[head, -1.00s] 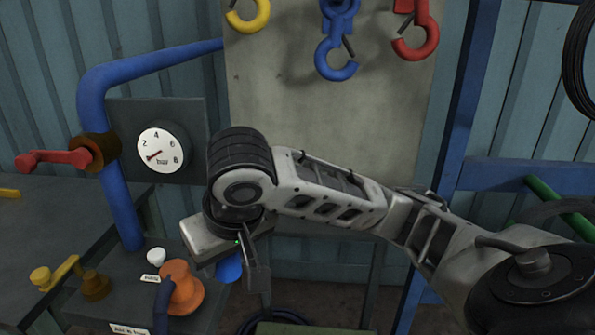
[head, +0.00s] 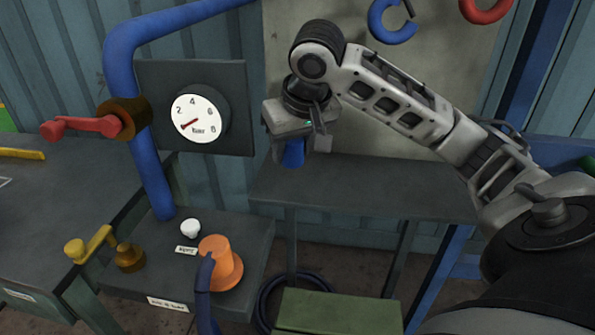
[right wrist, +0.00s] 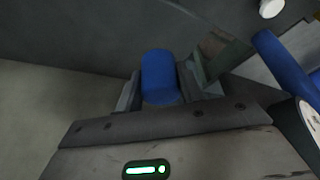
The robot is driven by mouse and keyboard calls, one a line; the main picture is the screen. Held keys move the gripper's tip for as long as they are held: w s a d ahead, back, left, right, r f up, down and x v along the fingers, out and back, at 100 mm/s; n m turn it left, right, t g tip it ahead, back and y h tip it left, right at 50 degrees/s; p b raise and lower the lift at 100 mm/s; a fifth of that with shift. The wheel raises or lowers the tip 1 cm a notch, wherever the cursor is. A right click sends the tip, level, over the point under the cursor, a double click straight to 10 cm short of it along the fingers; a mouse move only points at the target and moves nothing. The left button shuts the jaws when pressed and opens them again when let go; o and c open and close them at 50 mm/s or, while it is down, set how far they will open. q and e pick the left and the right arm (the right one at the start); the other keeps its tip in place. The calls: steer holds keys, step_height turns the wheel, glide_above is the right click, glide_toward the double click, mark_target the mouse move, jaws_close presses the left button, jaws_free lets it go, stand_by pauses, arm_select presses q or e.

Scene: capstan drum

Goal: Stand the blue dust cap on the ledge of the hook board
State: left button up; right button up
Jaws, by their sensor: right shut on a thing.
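The blue dust cap (head: 293,153) is held between the fingers of my right gripper (head: 294,150). In the right wrist view the cap (right wrist: 160,75) sits between the two fingers (right wrist: 160,90), which are shut on it. In the head view the cap hangs below the gripper, just above the back left part of the grey ledge (head: 400,190). I cannot tell whether it touches the ledge. The hook board (head: 430,100) rises behind the ledge, partly hidden by my right arm. My left gripper is not in view.
A pressure gauge (head: 198,117) and a blue pipe (head: 148,130) with a red-handled valve (head: 85,126) stand to the left. Below are an orange fitting (head: 219,262), a white knob (head: 190,228) and a yellow lever (head: 90,245). A green box (head: 337,315) stands in front. The ledge's right part is clear.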

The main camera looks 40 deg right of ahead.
mark_target(293, 177)
steer(key=shift+w+d+f, duration=0.3)
steer(key=shift+d+f, duration=0.2)
steer(key=shift+f, duration=0.2)
steer(key=f, duration=0.3)
steer(key=shift+w+d, duration=0.15)
steer(key=shift+d, duration=0.25)
steer(key=shift+f, duration=0.55)
steer(key=o, duration=1)
steer(key=shift+f, duration=0.1)
steer(key=shift+c, duration=0.2)
